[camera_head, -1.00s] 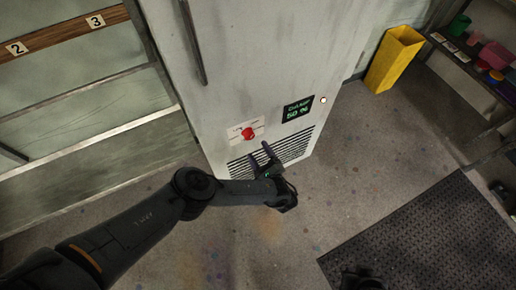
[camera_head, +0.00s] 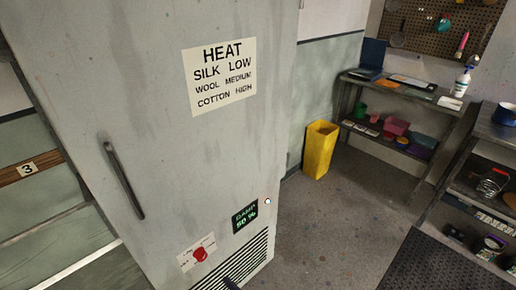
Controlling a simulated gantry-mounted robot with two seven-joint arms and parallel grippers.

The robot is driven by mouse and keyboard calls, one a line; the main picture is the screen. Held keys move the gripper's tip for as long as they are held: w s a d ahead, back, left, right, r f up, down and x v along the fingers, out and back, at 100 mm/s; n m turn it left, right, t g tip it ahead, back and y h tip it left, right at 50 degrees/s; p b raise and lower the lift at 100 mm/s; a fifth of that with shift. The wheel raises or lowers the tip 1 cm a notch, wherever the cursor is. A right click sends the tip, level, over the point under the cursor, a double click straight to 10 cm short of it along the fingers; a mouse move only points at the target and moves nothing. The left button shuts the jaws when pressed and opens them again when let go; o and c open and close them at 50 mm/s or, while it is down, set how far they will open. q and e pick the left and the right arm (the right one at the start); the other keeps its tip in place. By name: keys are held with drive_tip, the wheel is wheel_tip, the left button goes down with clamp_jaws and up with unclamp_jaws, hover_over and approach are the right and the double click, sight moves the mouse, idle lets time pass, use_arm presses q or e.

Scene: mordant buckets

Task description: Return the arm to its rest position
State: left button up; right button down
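Only a dark fingertip of my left gripper (camera_head: 231,284) shows at the bottom edge, in front of the cabinet's vent grille (camera_head: 250,262). It is below and right of the red knob (camera_head: 200,254) and looks apart from it. The rest of this gripper and its arm is out of the picture, so its opening is hidden. My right gripper is not in view. The tall grey cabinet (camera_head: 170,150) has a long dark handle (camera_head: 124,180), a heat chart (camera_head: 220,76) and a small display (camera_head: 245,216) reading 50 %.
A yellow bin (camera_head: 319,150) stands on the floor right of the cabinet. A shelf table (camera_head: 400,92) is at the back, another shelf unit (camera_head: 490,150) at the right edge. A dark mat (camera_head: 440,268) lies at the lower right. The floor between is open.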

use_arm(q)
drive_tip(key=s+d+f+g+h+p, duration=0.15)
drive_tip(key=s+f, duration=0.25)
drive_tip(key=s, duration=0.4)
drive_tip(key=s+d+f+g+b, duration=0.1)
drive_tip(key=s+f+g, duration=0.2)
drive_tip(key=s+f, duration=0.35)
drive_tip(key=s+d+f+g+h+p, duration=0.1)
drive_tip(key=s+f+g, duration=0.1)
drive_tip(key=s, duration=0.8)
drive_tip(key=s+d+r+n+g+h+p, duration=0.1)
drive_tip(key=s+d+r+n+g+h, duration=0.25)
drive_tip(key=s, duration=0.55)
drive_tip(key=s+d+n+g+h+p, duration=0.15)
drive_tip(key=s+d+g, duration=0.25)
drive_tip(key=s+d, duration=0.4)
drive_tip(key=w+a+r+n+t+h, duration=0.3)
drive_tip(key=w+a+r+n, duration=0.4)
drive_tip(key=a+r, duration=0.45)
drive_tip(key=w+a+r+n+t+h, duration=0.3)
drive_tip(key=w+a+r+n, duration=0.2)
drive_tip(key=w+a+r, duration=0.7)
wheel_tip(320, 180, up, 38)
drive_tip(key=s+p, duration=0.2)
drive_tip(key=p, duration=3.6)
drive_tip(key=shift+s+d+r, duration=0.15)
drive_tip(key=shift+d, duration=0.3)
